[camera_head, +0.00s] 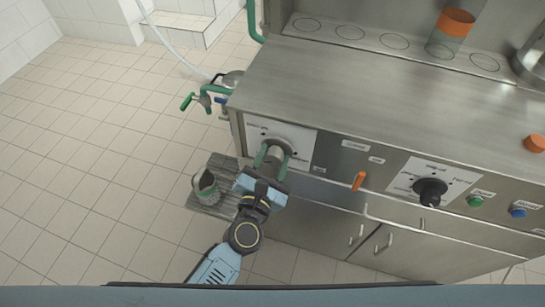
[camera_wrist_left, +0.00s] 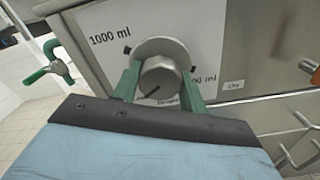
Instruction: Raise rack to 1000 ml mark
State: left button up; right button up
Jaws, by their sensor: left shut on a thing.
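A round grey metal knob (camera_wrist_left: 160,76) sits on a white dial plate (camera_wrist_left: 100,22) on the machine's front. My left gripper (camera_wrist_left: 160,82) is shut on the knob, with its green fingers on either side. The "1000 ml" mark (camera_wrist_left: 110,34) is printed on the upper left of the plate, and another "ml" mark shows at the right, partly hidden by a finger. In the head view my left gripper (camera_head: 271,158) is at the left end of the front panel, at the knob. My right gripper is not in view.
The panel also carries an orange lever (camera_head: 359,181), a black knob (camera_head: 430,190), a green button (camera_head: 475,201) and a blue button (camera_head: 518,211). A green-handled valve (camera_head: 205,98) juts out at the machine's left. A grey cup-like container (camera_head: 206,187) stands below; tiled floor at the left is clear.

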pick_arm(q)
jog(key=shift+m, duration=0.9)
jog(key=m+p, duration=0.1)
jog(key=m, duration=0.2)
jog(key=shift+m+p, duration=0.3)
jog(key=shift+p, duration=0.05)
jog(key=m+p, duration=0.1)
jog(key=m, duration=0.2)
jog(key=shift+m, duration=0.3)
jog(key=shift+m+p, duration=0.4)
jog(key=shift+m, duration=0.4)
jog(key=shift+m+p, duration=0.5)
jog(key=shift+m, duration=1)
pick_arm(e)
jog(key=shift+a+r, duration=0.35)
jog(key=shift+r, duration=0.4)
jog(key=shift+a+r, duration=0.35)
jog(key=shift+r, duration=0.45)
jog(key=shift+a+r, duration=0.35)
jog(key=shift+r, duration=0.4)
pick_arm(q)
jog(key=o, duration=1)
jog(key=shift+c, duration=0.2)
